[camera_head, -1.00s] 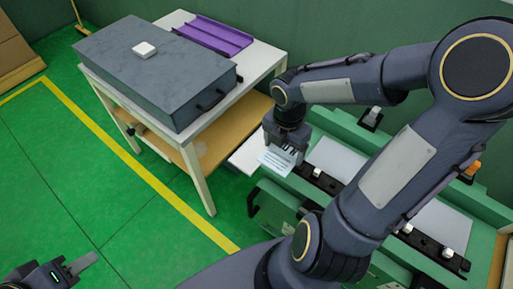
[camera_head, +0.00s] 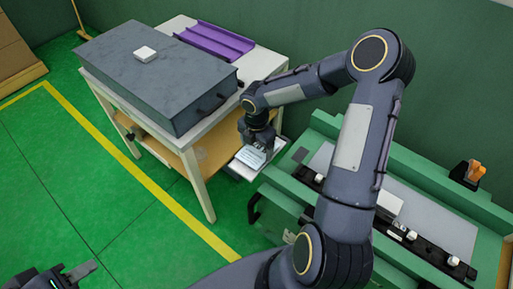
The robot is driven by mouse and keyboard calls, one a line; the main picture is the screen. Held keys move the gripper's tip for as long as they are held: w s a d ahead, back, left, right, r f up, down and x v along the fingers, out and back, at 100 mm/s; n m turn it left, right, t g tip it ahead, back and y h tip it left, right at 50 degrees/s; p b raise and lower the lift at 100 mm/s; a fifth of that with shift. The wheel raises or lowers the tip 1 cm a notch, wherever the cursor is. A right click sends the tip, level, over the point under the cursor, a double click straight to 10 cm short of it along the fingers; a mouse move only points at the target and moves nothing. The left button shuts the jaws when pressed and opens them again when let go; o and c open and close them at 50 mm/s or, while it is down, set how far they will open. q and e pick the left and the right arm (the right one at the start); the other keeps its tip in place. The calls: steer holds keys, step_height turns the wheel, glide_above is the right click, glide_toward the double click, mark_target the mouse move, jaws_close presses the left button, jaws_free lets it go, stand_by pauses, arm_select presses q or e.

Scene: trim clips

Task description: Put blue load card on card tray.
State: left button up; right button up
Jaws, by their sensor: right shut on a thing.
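My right gripper (camera_head: 259,149) is shut on a pale card (camera_head: 252,158) with faint blue-grey printing, which looks like the blue load card. The gripper points down over a shallow whitish tray (camera_head: 238,171), which looks like the card tray, beside the green bench. The card overlaps the tray in the picture, but I cannot tell whether it touches it. The gripper's fingers partly hide the card and the tray. My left gripper (camera_head: 80,271) is at the bottom left over the floor, away from everything. Only part of it shows.
A white table (camera_head: 258,63) with a large grey case (camera_head: 150,75) and a purple tray (camera_head: 214,40) stands left of the tray. The green bench (camera_head: 430,178) at right carries a black rail with white clips (camera_head: 412,235). The green floor at left is clear.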

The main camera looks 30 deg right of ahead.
steer(key=shift+f, duration=0.45)
steer(key=shift+f, duration=0.2)
steer(key=o, duration=0.9)
steer(key=shift+r, duration=0.15)
